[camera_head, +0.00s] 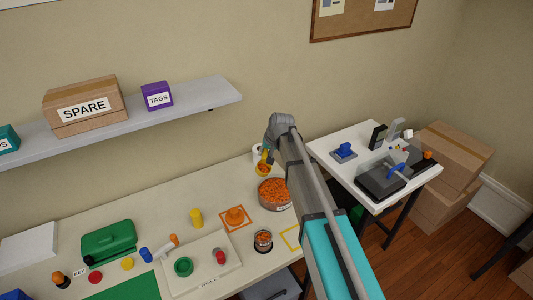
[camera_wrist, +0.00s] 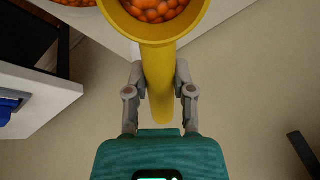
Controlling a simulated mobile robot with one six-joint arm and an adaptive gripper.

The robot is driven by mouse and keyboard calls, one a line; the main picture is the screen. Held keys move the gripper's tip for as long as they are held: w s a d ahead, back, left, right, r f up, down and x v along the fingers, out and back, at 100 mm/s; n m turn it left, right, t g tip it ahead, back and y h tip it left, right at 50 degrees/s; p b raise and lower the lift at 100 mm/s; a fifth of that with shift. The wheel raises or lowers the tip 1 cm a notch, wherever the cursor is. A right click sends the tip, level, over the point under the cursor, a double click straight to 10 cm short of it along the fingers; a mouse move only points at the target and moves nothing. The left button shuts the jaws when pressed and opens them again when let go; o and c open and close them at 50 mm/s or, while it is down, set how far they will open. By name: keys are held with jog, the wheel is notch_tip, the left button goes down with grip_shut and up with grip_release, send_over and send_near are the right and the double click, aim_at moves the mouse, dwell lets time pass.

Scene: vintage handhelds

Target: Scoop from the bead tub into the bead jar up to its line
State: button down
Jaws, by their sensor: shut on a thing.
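My gripper (camera_wrist: 160,76) is shut on the handle of a yellow scoop (camera_wrist: 159,100). The scoop's bowl holds orange beads (camera_wrist: 152,8) in the wrist view. In the head view the scoop (camera_head: 263,169) is at the back of the table, just above and behind the bead tub (camera_head: 274,205). The tub is round, full of orange beads and labelled. The bead jar (camera_head: 263,246), small and dark-banded, stands in front of the tub with orange beads showing inside. Its line cannot be made out.
An orange cone-like piece (camera_head: 235,216) sits in an orange outline left of the tub. A yellow outline (camera_head: 291,238) lies right of the jar. A yellow cylinder (camera_head: 196,217), a tray (camera_head: 206,284) and a green case (camera_head: 109,241) are further left. A white side table (camera_head: 335,157) stands right.

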jog(key=shift+s+f, duration=0.1)
jog(key=shift+f, duration=0.05)
jog(key=shift+d+f+y+b, duration=0.15)
jog(key=shift+f+y+b, duration=0.15)
jog(key=shift+f+b, duration=0.8)
jog(key=shift+d+f+y+b, duration=0.1)
jog(key=shift+f+y+b, duration=0.2)
jog(key=shift+f+b, duration=0.7)
jog(key=shift+d+r+m+y+b, duration=0.2)
jog(key=shift+d+r+y+b, duration=0.1)
jog(key=shift+y+b, duration=0.65)
jog(key=shift+d+r+m+y+b, duration=0.25)
jog(key=shift+y+b, duration=0.55)
jog(key=shift+y, duration=0.25)
jog(key=shift+d+m+y+b, duration=0.15)
jog(key=shift+d+y+b, duration=0.05)
jog(key=shift+y+b, duration=0.75)
jog(key=shift+d+m+y+b, duration=0.1)
jog(key=shift+d+y+b, duration=0.1)
jog(key=shift+y+b, duration=0.75)
jog(key=shift+w+d+m+y+b, duration=0.1)
jog(key=shift+d+m+y+b, duration=0.2)
jog(key=shift+y+b, duration=1)
jog(key=shift+w+d+m+y+b, duration=0.15)
jog(key=shift+d+y+b, duration=0.3)
jog(key=shift+b, duration=1.6)
jog(key=shift+y+b, duration=0.35)
jog(key=shift+b, duration=0.05)
